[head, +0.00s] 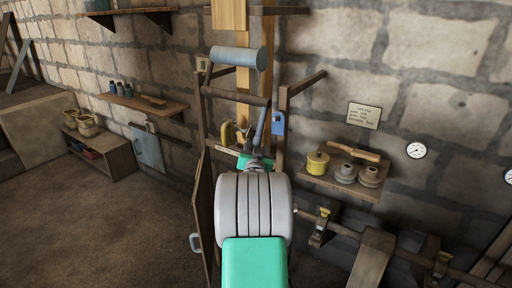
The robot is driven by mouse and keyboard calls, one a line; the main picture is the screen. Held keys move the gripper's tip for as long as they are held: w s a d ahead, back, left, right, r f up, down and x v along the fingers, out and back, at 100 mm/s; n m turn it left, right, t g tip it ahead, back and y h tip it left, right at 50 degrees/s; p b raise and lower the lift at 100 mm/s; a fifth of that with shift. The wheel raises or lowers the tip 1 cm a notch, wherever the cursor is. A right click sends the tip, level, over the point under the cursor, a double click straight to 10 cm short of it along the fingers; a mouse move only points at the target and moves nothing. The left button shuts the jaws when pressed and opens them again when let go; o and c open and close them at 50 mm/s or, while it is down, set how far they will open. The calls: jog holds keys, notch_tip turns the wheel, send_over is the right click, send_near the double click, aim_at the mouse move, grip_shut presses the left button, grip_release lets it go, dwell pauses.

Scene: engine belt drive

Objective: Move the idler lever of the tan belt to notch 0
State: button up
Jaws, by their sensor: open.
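The tan belt (243,82) hangs as a flat, light-wood-coloured strip on the back wall, passing behind a blue-grey roller (236,56). A second tan run stands just right of it. A small yellow part (228,134) and a blue plate (278,123) sit low in the dark frame. I cannot tell which piece is the idler lever, nor its notch. My arm reaches up from the bottom middle and covers the lower part of the drive. My gripper (259,138) is open, small and partly hidden at the arm's far end, in front of the frame between the yellow part and blue plate.
A shelf (336,184) with a yellow pot and grey spools juts out at right. A long shaft with brackets (374,254) runs at lower right. A wooden panel (202,215) stands left of my arm. The floor (90,230) at left is clear.

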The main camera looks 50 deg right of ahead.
jog(key=shift+c, duration=0.2)
grip_shut()
dwell(1.1)
